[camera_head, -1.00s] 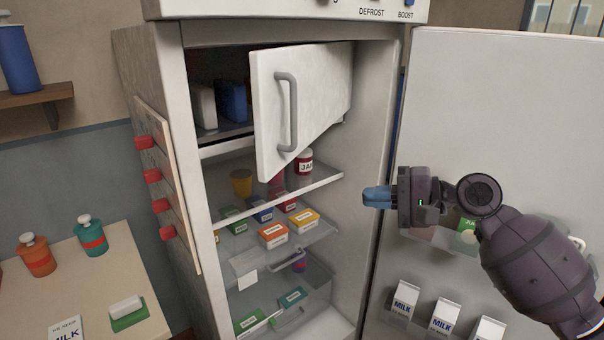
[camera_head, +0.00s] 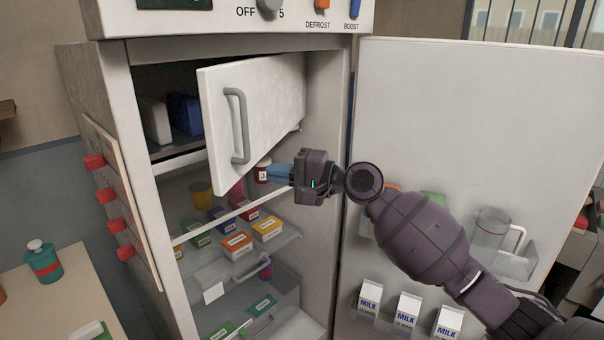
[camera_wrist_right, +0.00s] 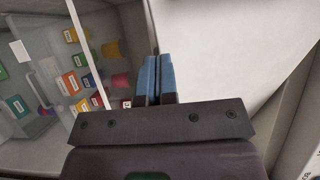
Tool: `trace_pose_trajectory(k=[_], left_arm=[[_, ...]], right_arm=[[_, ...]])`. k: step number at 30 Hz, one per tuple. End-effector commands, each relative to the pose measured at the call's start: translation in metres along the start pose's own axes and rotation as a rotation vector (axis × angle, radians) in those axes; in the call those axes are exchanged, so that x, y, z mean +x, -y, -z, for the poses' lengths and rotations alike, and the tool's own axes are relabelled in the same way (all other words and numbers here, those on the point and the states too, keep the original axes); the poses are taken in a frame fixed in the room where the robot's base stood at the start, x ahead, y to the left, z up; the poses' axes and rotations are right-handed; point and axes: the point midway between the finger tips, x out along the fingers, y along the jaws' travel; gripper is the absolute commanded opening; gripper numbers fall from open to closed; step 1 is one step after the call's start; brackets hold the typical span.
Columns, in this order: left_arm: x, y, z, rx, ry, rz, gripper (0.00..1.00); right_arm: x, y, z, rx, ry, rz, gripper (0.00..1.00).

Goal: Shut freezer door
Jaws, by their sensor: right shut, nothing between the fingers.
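The white freezer door (camera_head: 268,110) stands partly open at the top of the fridge, hinged on its right side, with a grey handle (camera_head: 237,126) near its free left edge. Behind it the freezer compartment (camera_head: 150,85) shows a white and a blue item. My right gripper (camera_head: 275,172) is shut and empty, its blue fingers pointing left just below the freezer door's lower edge in the head view. In the right wrist view its shut fingers (camera_wrist_right: 160,80) show beside a large pale panel. I cannot tell whether they touch the door. My left gripper is not in view.
The large fridge door (camera_head: 450,130) stands wide open at right, with milk cartons (camera_head: 409,308) and a jug in its racks. Shelves (camera_head: 280,245) below hold several small boxes and jars. A side counter (camera_head: 50,305) with a teal bottle is at left.

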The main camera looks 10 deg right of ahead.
Motion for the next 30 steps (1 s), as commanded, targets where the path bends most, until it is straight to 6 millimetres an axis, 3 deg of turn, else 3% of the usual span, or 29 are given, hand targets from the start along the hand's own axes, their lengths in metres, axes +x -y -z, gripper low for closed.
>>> trace_pose_trajectory(k=[3,9,25,30], left_arm=[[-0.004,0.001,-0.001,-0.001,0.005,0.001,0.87],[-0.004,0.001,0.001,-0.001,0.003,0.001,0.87],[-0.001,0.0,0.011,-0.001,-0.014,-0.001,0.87],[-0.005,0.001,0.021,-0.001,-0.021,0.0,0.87]], right_arm=[[0.018,0.002,0.0,0.0,0.001,0.001,0.0],[0.034,0.0,0.0,0.001,0.001,0.0,0.0],[0.038,0.0,0.0,0.001,-0.003,0.0,0.0],[0.048,0.003,-0.002,0.0,-0.023,0.001,0.0]])
